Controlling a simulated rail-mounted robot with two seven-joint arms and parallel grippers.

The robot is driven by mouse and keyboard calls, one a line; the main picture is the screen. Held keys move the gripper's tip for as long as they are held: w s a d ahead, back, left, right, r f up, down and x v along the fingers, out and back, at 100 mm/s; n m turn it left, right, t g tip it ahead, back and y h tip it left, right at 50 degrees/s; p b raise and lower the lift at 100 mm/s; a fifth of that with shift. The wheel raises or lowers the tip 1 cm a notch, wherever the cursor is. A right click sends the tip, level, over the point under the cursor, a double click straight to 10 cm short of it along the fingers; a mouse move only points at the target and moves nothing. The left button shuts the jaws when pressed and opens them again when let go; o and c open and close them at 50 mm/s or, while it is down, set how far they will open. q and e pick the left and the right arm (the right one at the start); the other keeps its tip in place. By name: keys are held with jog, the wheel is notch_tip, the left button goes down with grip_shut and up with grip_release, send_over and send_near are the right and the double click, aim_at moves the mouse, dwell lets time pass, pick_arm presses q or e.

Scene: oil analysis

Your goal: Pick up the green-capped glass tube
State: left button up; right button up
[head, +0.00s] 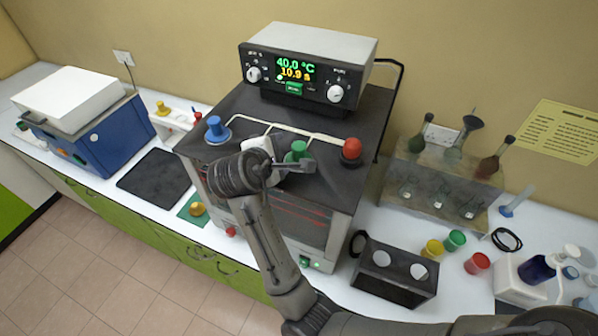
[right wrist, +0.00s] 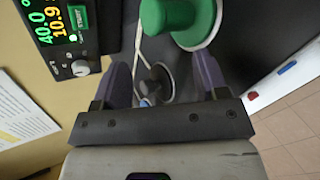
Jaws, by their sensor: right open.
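The green cap of the glass tube (head: 298,149) stands on the dark top of the heating bath (head: 262,115), between a blue cap and a red cap. The tube's glass body is not visible below it. The green cap (right wrist: 182,18) also shows large at the top of the right wrist view, on a pale round rim. My right gripper (head: 290,165) is over the bath top, close beside the green cap. In the wrist view its two fingers (right wrist: 163,68) are apart with nothing held, and the cap lies beyond their tips. My left gripper is out of view.
The blue cap (head: 216,130) and red cap (head: 351,151) flank the green one. The control box (head: 310,65) stands at the bath's back. A glass flask rack (head: 440,185) is to the right, and a black block (head: 395,272) is at the front right.

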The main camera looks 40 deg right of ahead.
aim_at(295, 149)
jog(key=n, duration=0.1)
jog(key=n+g+h, duration=0.1)
jog(key=n, duration=0.3)
jog(key=shift+s+d+r+g, duration=0.15)
jog(key=shift+s+d+g, duration=0.15)
jog(key=shift+s+d, duration=0.1)
jog(key=n, duration=0.1)
jog(key=n+h, duration=0.1)
jog(key=n, duration=0.1)
jog(key=n+g, duration=0.1)
jog(key=shift+s+d+r+h, duration=0.3)
jog(key=shift+s, duration=0.05)
jog(key=shift+n, duration=0.3)
jog(key=shift+p+x, duration=0.35)
jog(key=shift+x, duration=2.1)
jog(key=shift+s, duration=0.1)
jog(key=shift+c, duration=0.5)
grip_shut()
